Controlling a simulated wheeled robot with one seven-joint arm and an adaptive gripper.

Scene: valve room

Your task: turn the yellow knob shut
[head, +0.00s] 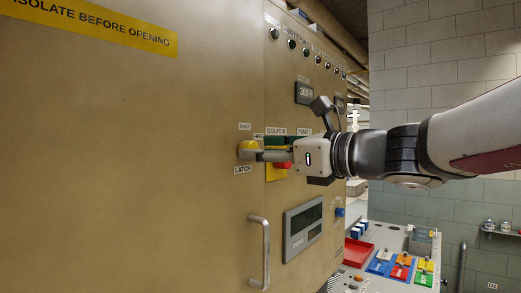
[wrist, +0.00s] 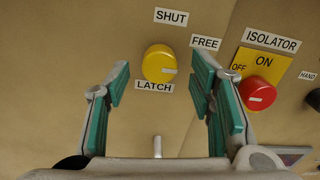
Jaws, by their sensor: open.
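The round yellow knob (wrist: 159,62) is on the tan cabinet door, with a SHUT label above, FREE to its right and LATCH below. Its white pointer line lies on the right half, pointing right, roughly toward the FREE side. In the head view the knob (head: 246,148) is partly covered by my fingers. My gripper (head: 258,155) is level with it and close to the door. In the wrist view my open gripper (wrist: 159,68) has one green-padded finger left and one right of the knob, with gaps showing. I cannot tell how deep the tips reach.
A red isolator knob (wrist: 258,93) on a yellow plate is close to the right finger. A vertical door handle (head: 264,252) sticks out below. A display panel (head: 303,228) is lower right. A bench with a red tray (head: 357,252) stands beyond the cabinet.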

